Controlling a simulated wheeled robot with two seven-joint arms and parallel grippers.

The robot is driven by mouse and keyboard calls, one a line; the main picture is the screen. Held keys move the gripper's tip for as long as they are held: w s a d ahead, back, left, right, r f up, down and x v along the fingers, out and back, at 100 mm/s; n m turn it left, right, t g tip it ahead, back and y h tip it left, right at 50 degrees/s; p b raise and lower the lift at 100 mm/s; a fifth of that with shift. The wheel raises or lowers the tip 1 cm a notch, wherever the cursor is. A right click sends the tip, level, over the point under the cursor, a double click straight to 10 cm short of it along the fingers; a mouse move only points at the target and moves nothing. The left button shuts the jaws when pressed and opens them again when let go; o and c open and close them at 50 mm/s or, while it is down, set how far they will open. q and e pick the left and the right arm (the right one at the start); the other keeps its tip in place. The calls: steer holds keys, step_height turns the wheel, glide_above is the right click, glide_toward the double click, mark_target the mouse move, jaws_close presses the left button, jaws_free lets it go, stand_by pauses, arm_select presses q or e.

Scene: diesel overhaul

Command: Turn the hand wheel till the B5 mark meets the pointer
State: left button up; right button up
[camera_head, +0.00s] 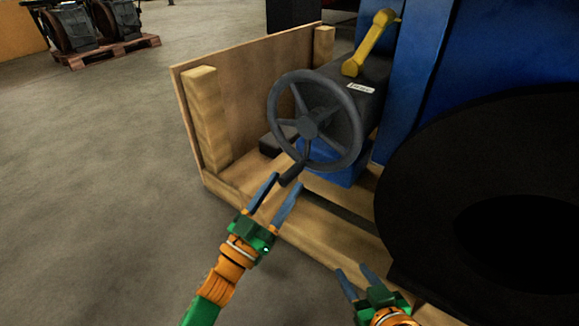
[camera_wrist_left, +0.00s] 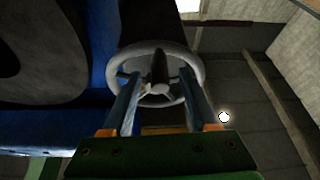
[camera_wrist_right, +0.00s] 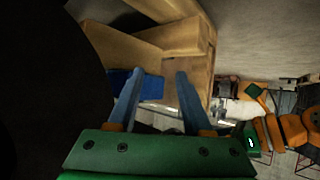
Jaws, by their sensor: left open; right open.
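The grey spoked hand wheel (camera_head: 308,127) is mounted on a dark housing in front of the blue engine. Its dark crank handle (camera_head: 292,173) sticks out at the lower left of the rim. My left gripper (camera_head: 285,184) is open, with its fingertips at the handle's near end. In the left wrist view the handle (camera_wrist_left: 160,66) shows between the two open fingers, with the wheel (camera_wrist_left: 194,63) behind. No grip on it is visible. My right gripper (camera_head: 354,269) is open and empty, low and right of the wheel. I cannot make out the B5 mark or the pointer.
A yellow lever (camera_head: 370,42) and a small white label (camera_head: 361,88) are on the housing. A wooden crate panel (camera_head: 245,85) stands left of the wheel. A large black round part (camera_head: 420,190) fills the right. Open floor (camera_head: 100,180) lies at left.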

mark_target(291, 175)
arm_select(q)
steer(key=x, duration=0.3)
steer(key=shift+b, duration=0.3)
steer(key=shift+w+d+r, duration=0.15)
steer(key=shift+w+r, duration=0.05)
jaws_close()
arm_select(e)
step_height(291, 175, up, 6)
steer(key=w+a+t+y, duration=0.1)
steer(key=w+t, duration=0.1)
steer(key=t, duration=0.1)
steer(key=shift+w+a+t, duration=0.15)
steer(key=shift+w+t, duration=0.15)
